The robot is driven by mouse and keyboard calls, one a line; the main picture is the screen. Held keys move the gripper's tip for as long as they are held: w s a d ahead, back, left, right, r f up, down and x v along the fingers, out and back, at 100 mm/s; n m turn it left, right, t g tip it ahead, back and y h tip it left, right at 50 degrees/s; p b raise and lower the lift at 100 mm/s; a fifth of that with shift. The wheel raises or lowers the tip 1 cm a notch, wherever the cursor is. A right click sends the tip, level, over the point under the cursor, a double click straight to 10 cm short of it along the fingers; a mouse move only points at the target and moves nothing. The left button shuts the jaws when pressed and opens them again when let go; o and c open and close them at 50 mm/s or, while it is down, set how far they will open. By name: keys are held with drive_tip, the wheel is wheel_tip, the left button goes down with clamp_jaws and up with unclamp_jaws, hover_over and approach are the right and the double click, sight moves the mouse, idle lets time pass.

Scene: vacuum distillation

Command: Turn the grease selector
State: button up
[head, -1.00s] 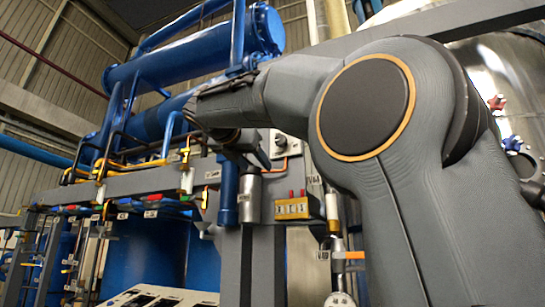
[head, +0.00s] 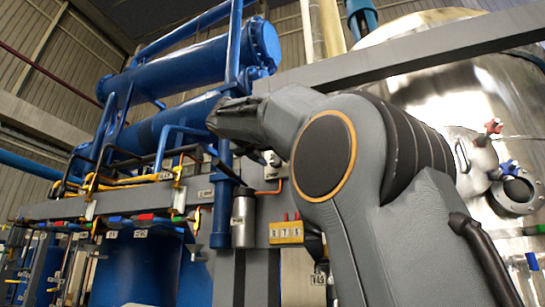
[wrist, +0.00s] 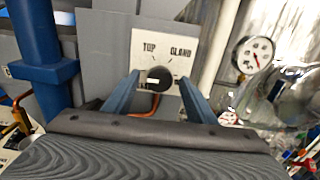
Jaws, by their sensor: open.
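The grease selector (wrist: 158,79) is a dark round knob with a small pale mark, on a pale plate (wrist: 148,42) lettered TOP and GLAND. In the wrist view my gripper (wrist: 159,77) is open, its two blue-grey fingers pointing at the plate. The knob shows in the gap between the fingertips, with no clear contact. I cannot tell how far the tips are from it in depth. In the head view the plate (head: 272,158) shows only in part beside my forearm, and my fingers cannot be made out.
A blue vertical pipe (wrist: 38,40) stands left of the plate, and a round pressure gauge (wrist: 254,54) is to the right. An orange tube (wrist: 155,104) runs below the knob. In the head view a yellow block with red-topped parts (head: 286,232) and a metal cylinder (head: 243,221) sit lower down.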

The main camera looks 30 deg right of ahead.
drive_tip(key=c, duration=1)
drive_tip(key=shift+c, duration=0.2)
